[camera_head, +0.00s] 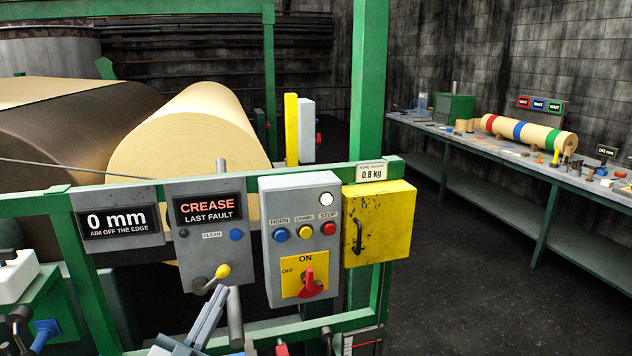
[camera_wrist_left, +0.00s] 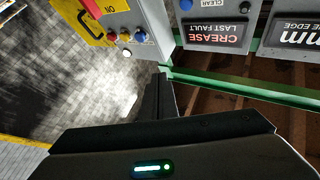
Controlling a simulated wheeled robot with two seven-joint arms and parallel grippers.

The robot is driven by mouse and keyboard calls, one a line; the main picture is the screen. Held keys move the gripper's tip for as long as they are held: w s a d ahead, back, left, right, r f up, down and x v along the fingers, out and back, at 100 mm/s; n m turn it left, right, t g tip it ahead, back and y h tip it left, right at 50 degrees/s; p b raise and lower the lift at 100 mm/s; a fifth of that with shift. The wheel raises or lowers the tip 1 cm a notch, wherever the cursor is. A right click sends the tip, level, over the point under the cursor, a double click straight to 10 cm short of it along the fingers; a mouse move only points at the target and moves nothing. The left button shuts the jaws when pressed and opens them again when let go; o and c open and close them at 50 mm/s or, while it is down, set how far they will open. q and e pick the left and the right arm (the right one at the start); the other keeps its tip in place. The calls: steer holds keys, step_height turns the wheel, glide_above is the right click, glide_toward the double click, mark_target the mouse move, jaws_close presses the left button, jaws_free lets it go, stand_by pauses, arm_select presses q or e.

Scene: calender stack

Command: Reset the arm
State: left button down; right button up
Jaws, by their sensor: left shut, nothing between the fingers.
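My left gripper (camera_head: 222,290) is at the bottom of the head view, shut and empty, its grey fingers pointing up in front of the control panels. In the left wrist view the dark fingers (camera_wrist_left: 160,78) are together. Just above the fingertips in the head view is a yellow-knobbed lever (camera_head: 222,271) below the "CREASE LAST FAULT" panel (camera_head: 212,196); I cannot tell whether they touch. To the right is the grey button box (camera_head: 318,262) with a red rotary switch (camera_head: 309,281) on a yellow plate. My right gripper is out of view.
A green rail (camera_head: 130,187) carries the panels, including the "0 mm" display (camera_head: 118,222) and a yellow box (camera_head: 378,225). Large paper rolls (camera_head: 190,130) lie behind it. A workbench (camera_head: 470,139) with a striped roll stands at the right. Dark floor between is open.

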arm_select(q)
steer(key=s+d+f+n+g+y, duration=0.1)
steer(key=s+f+g+y, duration=0.1)
steer(key=s+f+g, duration=0.65)
steer(key=s+d+f+n+g+y, duration=0.15)
steer(key=s+f, duration=0.35)
steer(key=f, duration=0.9)
steer(key=s+a+f+n+g+y, duration=0.1)
steer(key=s+a+f+g+y, duration=0.2)
steer(key=s, duration=0.5)
steer(key=s+a+f+n+g, duration=0.15)
steer(key=s+f, duration=0.25)
steer(key=s, duration=0.4)
steer(key=s+a+f+g+y, duration=0.15)
steer(key=s+f+g, duration=0.25)
steer(key=s, duration=0.5)
step_height(320, 180, down, 29)
steer(key=b, duration=0.2)
steer(key=s+a+f+g+b, duration=0.2)
steer(key=s+f, duration=1.7)
steer(key=f, duration=0.2)
steer(key=shift+s+a+f+y+b, duration=0.15)
steer(key=shift+a+f+y+b, duration=0.15)
steer(key=shift+a+y+b, duration=0.1)
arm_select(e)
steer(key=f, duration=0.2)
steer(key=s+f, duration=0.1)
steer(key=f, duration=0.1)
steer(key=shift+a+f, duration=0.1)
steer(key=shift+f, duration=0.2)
